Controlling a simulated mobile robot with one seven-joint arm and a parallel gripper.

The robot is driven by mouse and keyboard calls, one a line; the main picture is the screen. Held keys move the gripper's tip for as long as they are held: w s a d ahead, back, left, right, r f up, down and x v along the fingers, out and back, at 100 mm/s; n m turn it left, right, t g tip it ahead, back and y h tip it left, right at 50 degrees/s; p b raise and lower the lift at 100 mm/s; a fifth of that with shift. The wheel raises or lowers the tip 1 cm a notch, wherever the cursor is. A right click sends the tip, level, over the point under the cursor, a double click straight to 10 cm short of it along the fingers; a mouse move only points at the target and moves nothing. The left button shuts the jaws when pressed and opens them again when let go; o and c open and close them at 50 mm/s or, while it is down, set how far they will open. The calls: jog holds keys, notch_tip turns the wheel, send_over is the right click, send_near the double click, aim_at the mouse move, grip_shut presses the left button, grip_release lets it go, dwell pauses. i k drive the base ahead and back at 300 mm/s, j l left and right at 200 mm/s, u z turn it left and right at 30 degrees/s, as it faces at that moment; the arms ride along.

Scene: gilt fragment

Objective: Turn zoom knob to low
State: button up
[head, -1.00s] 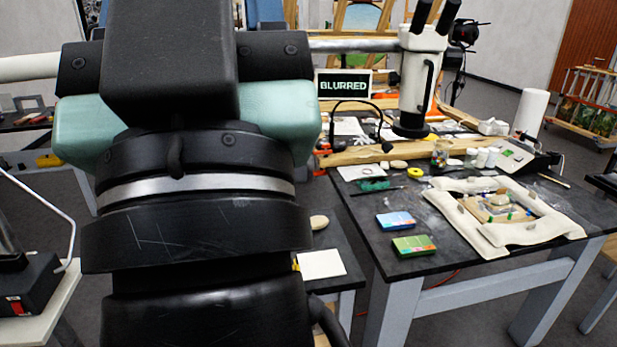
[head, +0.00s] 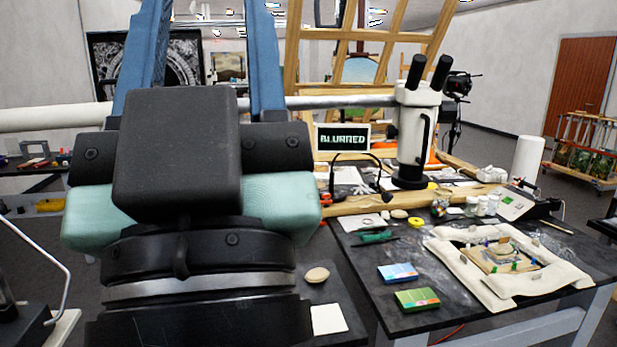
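A white stereo microscope (head: 409,140) with two black eyepieces hangs on a horizontal metal boom over the right-hand table. Its zoom knob is too small to make out. A small screen (head: 342,137) left of the microscope reads "BLURRED". My arm, with black and teal links, fills the left and centre of the head view. My gripper does not show in this view.
The black table (head: 375,290) holds a blue box (head: 397,273), a green box (head: 416,299), a padded white frame (head: 470,282) around a small fragment (head: 503,255), and several jars. A white paper roll (head: 526,160) stands behind.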

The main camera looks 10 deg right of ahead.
aim_at(391, 132)
jog(key=i+l, duration=0.3)
jog(key=i, duration=0.15)
jog(key=i+l, duration=0.65)
jog(key=i, duration=0.2)
jog(key=l+z, duration=0.05)
